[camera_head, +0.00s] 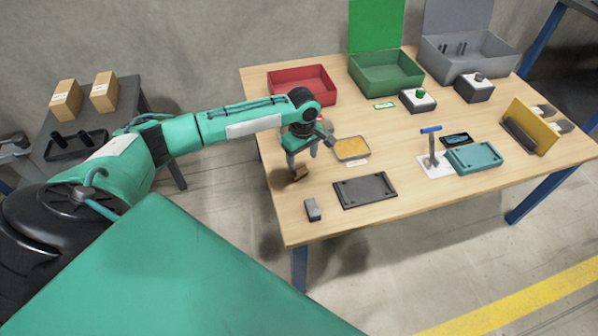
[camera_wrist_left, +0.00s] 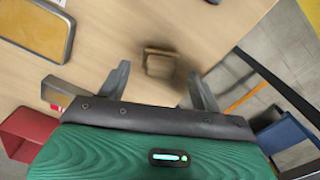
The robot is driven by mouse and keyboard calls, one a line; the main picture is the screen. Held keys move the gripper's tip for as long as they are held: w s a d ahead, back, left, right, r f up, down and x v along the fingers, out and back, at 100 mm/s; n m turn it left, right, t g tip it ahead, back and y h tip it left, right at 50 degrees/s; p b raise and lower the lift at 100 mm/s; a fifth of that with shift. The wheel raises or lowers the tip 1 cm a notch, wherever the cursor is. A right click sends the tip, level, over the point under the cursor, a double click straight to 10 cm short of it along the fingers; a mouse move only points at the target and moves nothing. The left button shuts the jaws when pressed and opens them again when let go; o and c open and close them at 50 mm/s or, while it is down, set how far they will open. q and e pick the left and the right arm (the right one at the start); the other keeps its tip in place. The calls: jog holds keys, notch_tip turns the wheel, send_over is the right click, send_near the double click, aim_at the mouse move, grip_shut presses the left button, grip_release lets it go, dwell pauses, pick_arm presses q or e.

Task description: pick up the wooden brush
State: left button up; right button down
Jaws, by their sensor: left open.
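The wooden brush (camera_head: 300,174) is a small brown block on the table near its left edge. In the left wrist view the brush (camera_wrist_left: 159,60) lies beyond and between the two fingertips, slightly blurred. My left gripper (camera_head: 302,162) points down over the brush, its fingers spread. Its fingers also show in the wrist view (camera_wrist_left: 159,72), with bare table between each finger and the brush. Nothing is held. In the head view the fingers partly cover the brush. My right gripper is not in view.
An amber-filled tray (camera_head: 352,148) stands just right of the gripper. A dark plate (camera_head: 365,190) and a small grey block (camera_head: 312,210) lie nearer the front. A red bin (camera_head: 302,86) stands behind. The table's left edge is close to the brush.

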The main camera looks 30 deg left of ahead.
aim_at(299, 166)
pick_arm(q)
jog(key=f, duration=0.2)
jog(key=a+f, duration=0.1)
jog(key=f, duration=0.1)
jog(key=shift+f, duration=0.5)
jog(key=shift+c, duration=0.8)
jog(key=c, duration=0.7)
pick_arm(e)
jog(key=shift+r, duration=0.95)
